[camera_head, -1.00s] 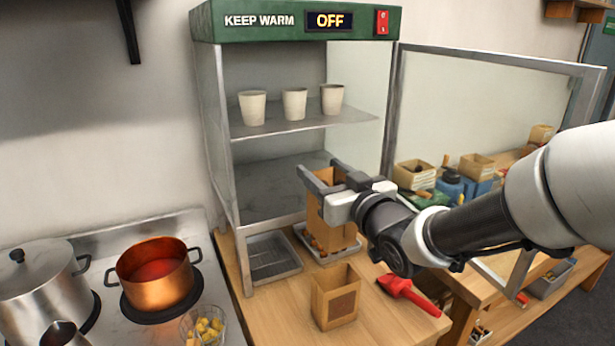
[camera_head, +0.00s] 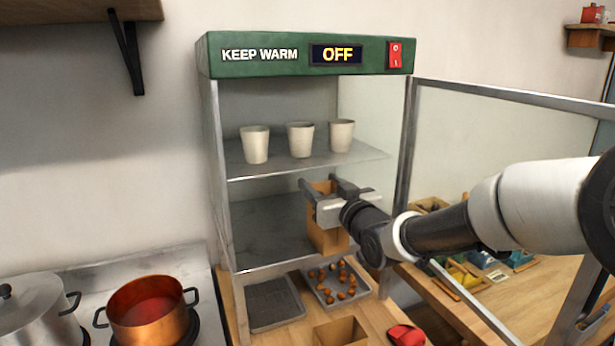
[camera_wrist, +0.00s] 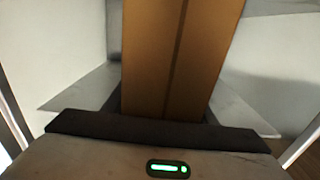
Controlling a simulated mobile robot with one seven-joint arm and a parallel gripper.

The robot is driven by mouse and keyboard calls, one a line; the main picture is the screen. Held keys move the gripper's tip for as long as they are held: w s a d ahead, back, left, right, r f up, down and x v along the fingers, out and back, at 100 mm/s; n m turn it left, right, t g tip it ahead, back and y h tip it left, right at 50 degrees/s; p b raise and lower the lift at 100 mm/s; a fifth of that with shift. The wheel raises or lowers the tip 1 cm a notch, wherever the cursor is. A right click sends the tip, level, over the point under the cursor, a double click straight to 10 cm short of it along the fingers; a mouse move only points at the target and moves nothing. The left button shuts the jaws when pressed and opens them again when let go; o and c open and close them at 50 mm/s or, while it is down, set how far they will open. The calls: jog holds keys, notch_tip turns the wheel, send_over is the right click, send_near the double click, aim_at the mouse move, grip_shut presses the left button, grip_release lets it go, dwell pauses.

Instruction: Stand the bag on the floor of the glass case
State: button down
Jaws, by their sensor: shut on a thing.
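A brown paper bag (camera_head: 324,234) is upright in my gripper (camera_head: 326,190), which is shut on its upper part. In the head view the bag is at the open front of the glass case (camera_head: 222,175), in front of the case floor (camera_head: 268,232) and below the shelf; its base appears close to the floor's front edge. I cannot tell how far inside it is. In the wrist view the bag (camera_wrist: 175,55) fills the middle, with grey panel surfaces on both sides. The case door (camera_head: 500,110) stands open to the right.
Several pale cups (camera_head: 301,140) stand on the shelf (camera_head: 250,165) above my gripper. Below the case are an empty grey tray (camera_head: 272,304) and a tray with chestnuts (camera_head: 318,292). A second open bag (camera_head: 340,332) stands in front. A copper pot (camera_head: 148,312) sits at left.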

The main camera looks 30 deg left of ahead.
jog(key=x, duration=0.8)
jog(key=shift+f+p, duration=0.25)
jog(key=shift+p, duration=0.15)
jog(key=shift+f, duration=0.2)
jog(key=c, duration=0.8)
grip_release()
jog(key=shift+o, duration=0.2)
jog(key=b+v, duration=0.1)
jog(key=v, duration=1.1)
jog(key=shift+r, duration=0.15)
jog(key=shift+w, duration=0.1)
